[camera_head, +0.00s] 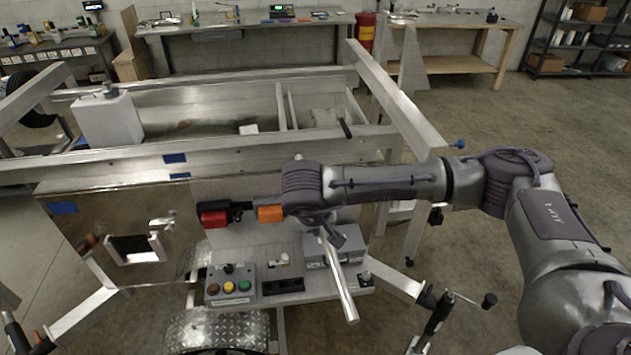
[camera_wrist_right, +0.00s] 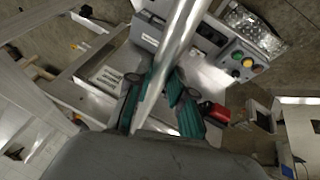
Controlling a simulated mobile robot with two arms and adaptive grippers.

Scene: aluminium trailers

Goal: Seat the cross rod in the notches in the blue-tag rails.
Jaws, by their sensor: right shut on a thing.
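The cross rod is a bright silver bar (camera_head: 343,283). In the right wrist view the rod (camera_wrist_right: 172,62) runs up between the teal fingers of the right gripper (camera_wrist_right: 158,95). Blue tags (camera_head: 175,158) mark the front aluminium rail (camera_head: 110,160), and another blue tag (camera_head: 62,208) is on the panel below. I cannot make out the notches. My left gripper is not in view.
A control box (camera_head: 230,287) with coloured buttons and a grey box (camera_head: 348,248) stand on the front shelf near the rod. Red and orange lamps (camera_head: 214,218) sit left of my wrist. A white canister (camera_head: 106,118) stands at the left. Floor at right is clear.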

